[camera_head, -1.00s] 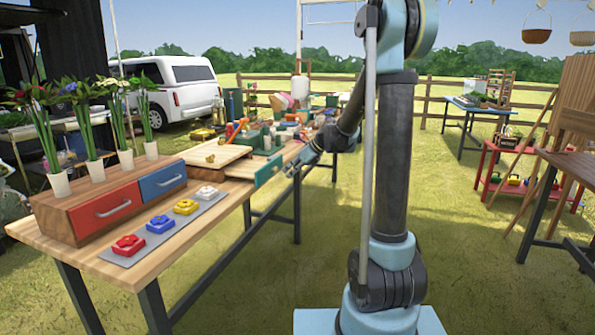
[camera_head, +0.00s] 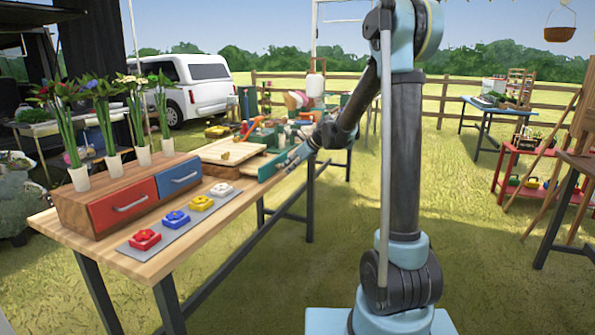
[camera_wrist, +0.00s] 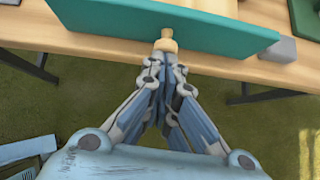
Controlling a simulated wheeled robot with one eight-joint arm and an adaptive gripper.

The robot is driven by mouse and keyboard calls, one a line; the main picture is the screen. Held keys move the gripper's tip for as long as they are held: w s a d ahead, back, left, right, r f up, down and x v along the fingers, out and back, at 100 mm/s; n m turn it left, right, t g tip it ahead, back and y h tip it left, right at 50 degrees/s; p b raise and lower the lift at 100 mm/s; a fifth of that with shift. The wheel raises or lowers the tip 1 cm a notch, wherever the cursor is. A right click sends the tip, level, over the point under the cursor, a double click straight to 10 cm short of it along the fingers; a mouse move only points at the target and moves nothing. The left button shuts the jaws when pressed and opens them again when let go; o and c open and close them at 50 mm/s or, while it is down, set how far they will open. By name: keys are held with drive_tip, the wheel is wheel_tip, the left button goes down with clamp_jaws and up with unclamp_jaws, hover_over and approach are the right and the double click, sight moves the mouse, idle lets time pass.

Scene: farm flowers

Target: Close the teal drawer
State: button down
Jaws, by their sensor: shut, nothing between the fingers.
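The teal drawer (camera_head: 270,169) sits at the right end of a low wooden box (camera_head: 228,148) on the long table, with its front standing out from the box. In the wrist view its teal front panel (camera_wrist: 215,38) spans the top, with a small wooden knob (camera_wrist: 165,41) on it. My gripper (camera_wrist: 167,58) is shut and empty, its fingertips right at the knob; whether they touch it I cannot tell. In the head view my gripper (camera_head: 292,160) is beside the drawer front. The drawer's inside is mostly hidden.
The wooden table (camera_head: 150,262) also holds a box with a red drawer (camera_head: 122,203) and a blue drawer (camera_head: 178,176), flower pots, and a grey strip of coloured buttons (camera_head: 180,220). Cluttered tools lie behind. Grass is open to the right of the table.

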sight(275, 165)
drive_tip(key=w+a, duration=0.1)
drive_tip(key=a, duration=0.2)
drive_tip(key=w+a, duration=0.1)
drive_tip(key=a, duration=0.2)
drive_tip(key=w+a, duration=0.1)
drive_tip(key=a, duration=0.2)
drive_tip(key=shift+w+a, duration=0.1)
drive_tip(key=shift+w, duration=0.05)
drive_tip(key=shift+w+a, duration=0.15)
drive_tip(key=shift+a, duration=0.15)
